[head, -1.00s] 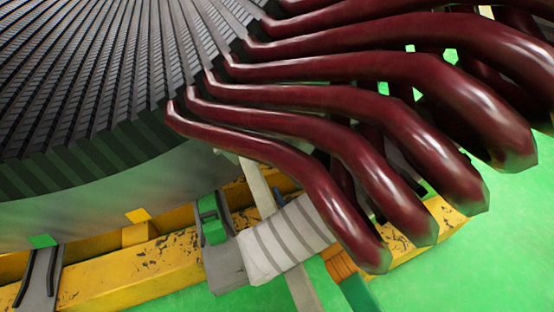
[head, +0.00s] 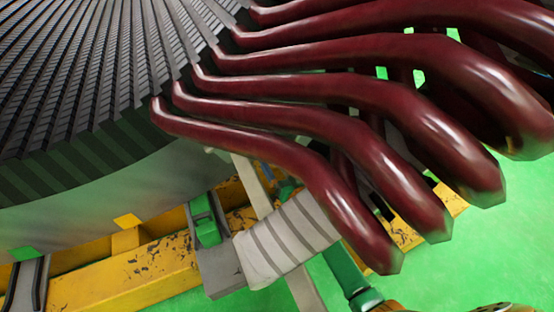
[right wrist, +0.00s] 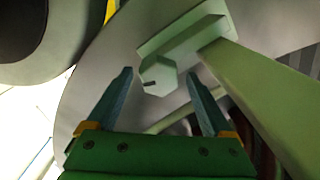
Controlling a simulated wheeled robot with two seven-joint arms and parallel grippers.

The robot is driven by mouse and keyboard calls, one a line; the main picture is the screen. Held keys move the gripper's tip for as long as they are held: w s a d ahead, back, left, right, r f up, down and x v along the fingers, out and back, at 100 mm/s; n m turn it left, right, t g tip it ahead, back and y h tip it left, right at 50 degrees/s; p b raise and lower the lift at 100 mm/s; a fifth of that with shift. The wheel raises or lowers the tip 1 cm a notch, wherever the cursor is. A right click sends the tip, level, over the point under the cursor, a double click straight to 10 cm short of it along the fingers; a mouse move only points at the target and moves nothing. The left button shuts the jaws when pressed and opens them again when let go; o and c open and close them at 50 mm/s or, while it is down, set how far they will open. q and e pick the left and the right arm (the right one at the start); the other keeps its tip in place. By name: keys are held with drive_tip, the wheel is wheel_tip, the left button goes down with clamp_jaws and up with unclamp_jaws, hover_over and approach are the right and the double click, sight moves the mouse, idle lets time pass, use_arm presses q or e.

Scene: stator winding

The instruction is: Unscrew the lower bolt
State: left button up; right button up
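In the right wrist view a pale green hexagonal bolt head (right wrist: 158,76) sits at the near end of a pale green bracket (right wrist: 185,38). My right gripper (right wrist: 159,74) is open, with one finger on each side of the bolt head. A gap shows between the bolt and each finger, and I cannot tell how far the tips are from it in depth. The bolt does not show clearly in the head view. My left gripper is in neither current view.
Several thick dark red coil bars (head: 300,165) reach out from the dark slotted stator (head: 90,70) and block part of the view. A yellow frame (head: 125,275) and a grey ribbed piece (head: 285,240) lie below. In the right wrist view a long pale bar (right wrist: 265,105) runs beside the right finger.

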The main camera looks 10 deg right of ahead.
clamp_jaws()
use_arm(q)
drive_tip(key=shift+s+a+f+p, duration=0.15)
drive_tip(key=shift+s+f+p, duration=0.35)
drive_tip(key=shift+s+f, duration=0.3)
use_arm(e)
drive_tip(key=n, duration=0.4)
drive_tip(key=shift+n, duration=0.4)
drive_tip(key=shift+o, duration=0.4)
unclamp_jaws()
